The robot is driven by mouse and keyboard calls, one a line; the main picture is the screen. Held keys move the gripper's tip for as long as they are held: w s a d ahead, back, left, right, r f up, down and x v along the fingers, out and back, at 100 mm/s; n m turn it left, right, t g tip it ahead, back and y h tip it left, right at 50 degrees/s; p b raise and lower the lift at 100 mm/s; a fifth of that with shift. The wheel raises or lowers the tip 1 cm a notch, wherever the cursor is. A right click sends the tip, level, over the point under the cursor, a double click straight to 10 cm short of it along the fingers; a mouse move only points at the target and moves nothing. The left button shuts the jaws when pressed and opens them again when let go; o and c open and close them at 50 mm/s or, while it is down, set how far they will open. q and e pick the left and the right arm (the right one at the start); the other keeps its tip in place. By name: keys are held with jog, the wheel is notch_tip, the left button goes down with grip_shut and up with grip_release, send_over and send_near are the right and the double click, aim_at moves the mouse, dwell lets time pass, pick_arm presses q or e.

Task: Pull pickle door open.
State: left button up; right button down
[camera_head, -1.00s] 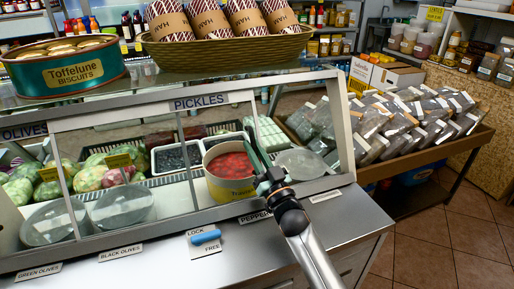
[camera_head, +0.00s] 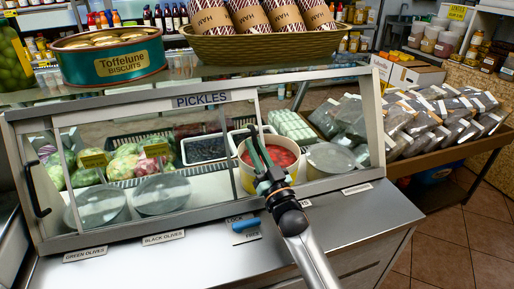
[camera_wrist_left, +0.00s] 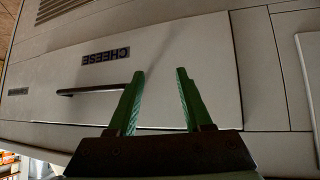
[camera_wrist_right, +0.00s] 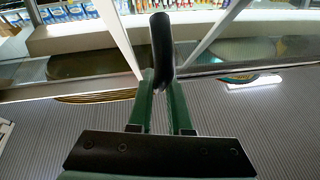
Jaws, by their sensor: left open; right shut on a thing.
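The pickle door is the glass panel under the PICKLES label (camera_head: 202,98) on the display case. Its right edge stands left of the case's right end, with an open gap there. My right gripper (camera_head: 270,182) is shut on the black door handle (camera_head: 252,140) at that edge. In the right wrist view the handle (camera_wrist_right: 161,42) rises from between the green fingertips (camera_wrist_right: 160,85). My left gripper (camera_wrist_left: 160,80) is open and empty, facing a front panel with a CHEESE label (camera_wrist_left: 105,56) and dark handle (camera_wrist_left: 92,90). It is not in the head view.
A blue lever (camera_head: 246,225) sits on the counter by the LOCK and FREE labels. A tub of red contents (camera_head: 246,180) stands inside behind the handle. A biscuit tin (camera_head: 110,62) and a basket (camera_head: 270,44) stand on top. A second black handle (camera_head: 38,190) is at the left.

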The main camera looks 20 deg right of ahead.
jog(key=shift+f, duration=0.1)
jog(key=c, duration=0.8)
grip_release()
jog(key=shift+c, duration=0.2)
jog(key=shift+s, duration=0.1)
jog(key=shift+s+f, duration=0.15)
jog(key=shift+s, duration=0.15)
jog(key=s+d+f, duration=0.1)
jog(key=s+d, duration=0.1)
jog(key=s, duration=1.3)
jog(key=shift+s+d+f, duration=0.25)
jog(key=shift+s+d, duration=0.1)
